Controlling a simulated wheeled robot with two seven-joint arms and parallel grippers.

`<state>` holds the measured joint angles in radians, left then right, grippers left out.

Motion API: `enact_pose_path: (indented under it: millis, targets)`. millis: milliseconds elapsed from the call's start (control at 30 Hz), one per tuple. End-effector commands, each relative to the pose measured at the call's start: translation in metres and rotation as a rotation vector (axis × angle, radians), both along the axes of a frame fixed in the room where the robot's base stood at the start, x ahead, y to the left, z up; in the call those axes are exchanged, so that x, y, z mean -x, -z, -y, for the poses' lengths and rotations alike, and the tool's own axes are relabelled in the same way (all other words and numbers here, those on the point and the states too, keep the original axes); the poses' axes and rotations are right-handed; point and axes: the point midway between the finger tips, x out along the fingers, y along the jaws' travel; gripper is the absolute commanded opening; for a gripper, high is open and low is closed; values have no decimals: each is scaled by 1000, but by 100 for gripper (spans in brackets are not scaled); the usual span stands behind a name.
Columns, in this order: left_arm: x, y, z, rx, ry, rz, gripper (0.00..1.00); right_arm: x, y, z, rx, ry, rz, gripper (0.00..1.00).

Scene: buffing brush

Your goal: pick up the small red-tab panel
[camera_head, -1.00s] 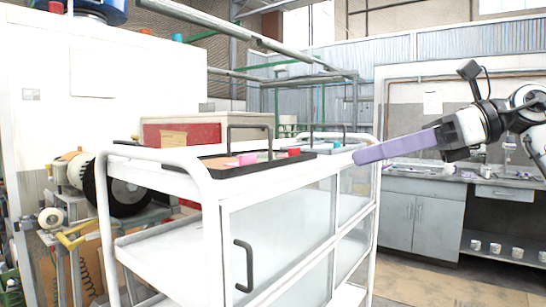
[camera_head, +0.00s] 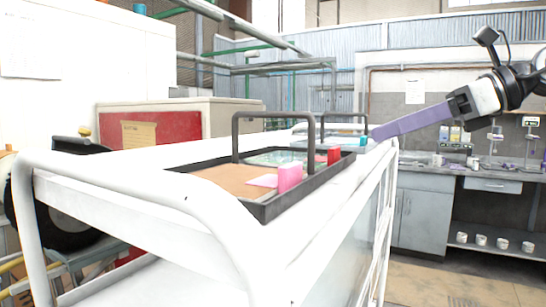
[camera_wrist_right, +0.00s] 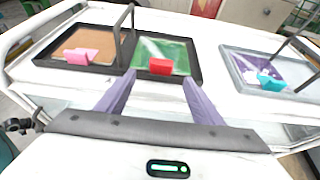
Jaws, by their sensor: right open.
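The red-tab panel is a green panel (camera_wrist_right: 176,50) with a red block tab (camera_wrist_right: 160,66). It lies in the right part of a black tray (camera_wrist_right: 92,68) on the white cart. In the head view the red tab (camera_head: 334,155) stands at the tray's far right part. My right gripper (camera_wrist_right: 157,76) is open, its two purple fingers apart and pointing towards the red tab, with nothing between them. In the head view the right gripper (camera_head: 376,134) comes in from the right, beyond the red tab. My left gripper is not in view.
A brown panel with a pink tab (camera_wrist_right: 78,56) lies in the tray's left part. A grey tray (camera_wrist_right: 232,66) with a teal tab (camera_wrist_right: 270,80) stands to the right. Black handles (camera_head: 236,138) arch over the trays. The white cart rail (camera_head: 110,180) runs along the near side.

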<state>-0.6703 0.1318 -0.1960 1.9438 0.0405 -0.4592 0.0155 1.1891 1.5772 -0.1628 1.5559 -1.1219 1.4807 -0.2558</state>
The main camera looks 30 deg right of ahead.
Motion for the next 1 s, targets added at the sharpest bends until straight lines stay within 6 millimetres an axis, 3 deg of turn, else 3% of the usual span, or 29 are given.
enact_pose_path:
  millis: [433, 833, 1000]
  targets:
    - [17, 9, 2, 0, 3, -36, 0, -41, 20, -21, 0, -1, 0, 61]
    - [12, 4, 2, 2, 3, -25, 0, -81, 41, -36, -1, -3, 1, 61]
    - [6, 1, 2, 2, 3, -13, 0, -85, 44, -37, 1, 1, 1, 61]
